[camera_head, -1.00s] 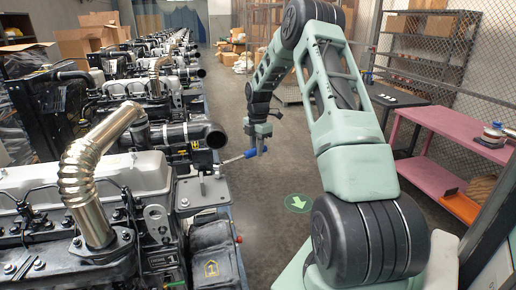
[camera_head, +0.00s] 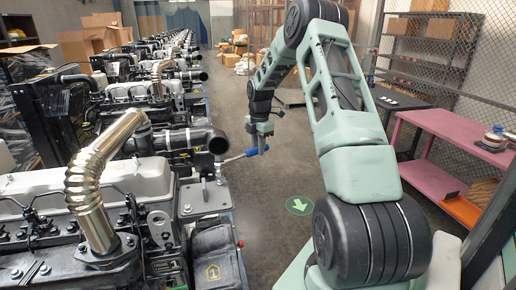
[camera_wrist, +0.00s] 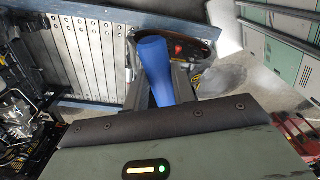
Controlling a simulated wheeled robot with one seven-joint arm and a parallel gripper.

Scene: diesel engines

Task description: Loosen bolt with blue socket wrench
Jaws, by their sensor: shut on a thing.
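The blue socket wrench (camera_head: 254,152) shows its blue handle at my gripper (camera_head: 262,137) in the head view. Its metal shaft reaches left toward the bracket plate (camera_head: 203,194) on the side of the nearest engine. In the wrist view the blue handle (camera_wrist: 154,70) stands between the two fingers of my gripper (camera_wrist: 163,85), which are shut on it. Several bolt heads show on the bracket plate. I cannot tell whether the wrench's socket end sits on a bolt, as it is too small to make out.
A row of engines with silver exhaust pipes (camera_head: 92,175) runs along the left. A pink workbench (camera_head: 445,145) stands at the right, with an orange bin (camera_head: 462,210) below.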

